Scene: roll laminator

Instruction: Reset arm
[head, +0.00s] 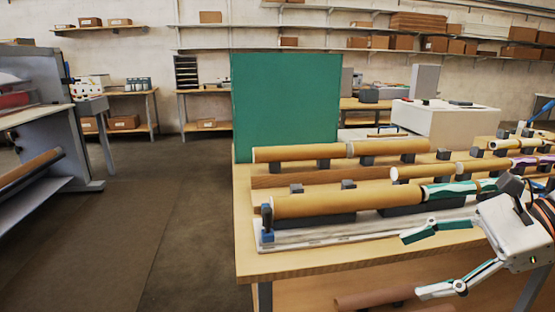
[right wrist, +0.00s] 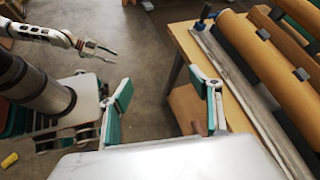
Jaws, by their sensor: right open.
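My right gripper (head: 411,265) is at the right of the head view, in front of the table's front edge. Its two teal-padded fingers are wide apart with nothing between them. In the right wrist view the open right gripper (right wrist: 160,90) has floor and the table's corner beyond it. My left gripper (right wrist: 97,48) shows small at the upper left of the right wrist view, away from the table.
The wooden table (head: 250,264) holds several brown rolls (head: 345,204) on dark supports. A metal rail (head: 330,236) with a dark blue handle (head: 267,222) runs along the front. A green panel (head: 287,105) stands behind. Open floor (head: 170,220) lies left, before a grey machine (head: 45,130).

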